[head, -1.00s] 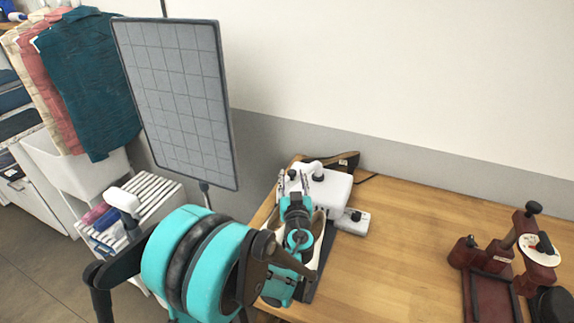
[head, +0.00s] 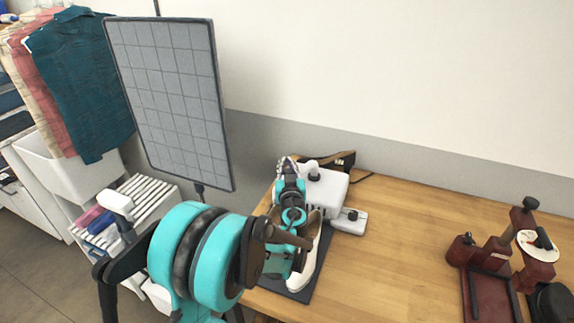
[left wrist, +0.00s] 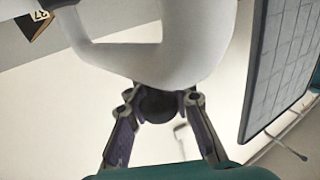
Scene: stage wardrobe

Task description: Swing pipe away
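A white machine (head: 328,190) stands near the wall on the left end of the wooden table. A short white upright part with a black knob (head: 314,178) rises from it; I cannot tell if this is the pipe. My left gripper (head: 285,161) is at the machine's left side, pointing away toward the wall. A large white rounded body (left wrist: 160,50) with a slot fills the top there; I cannot tell whether the fingers touch anything. My right gripper is out of view.
A gridded panel (head: 170,100) stands left of the table. A dark red stand (head: 490,270) is at the right. The table's middle (head: 405,240) is clear.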

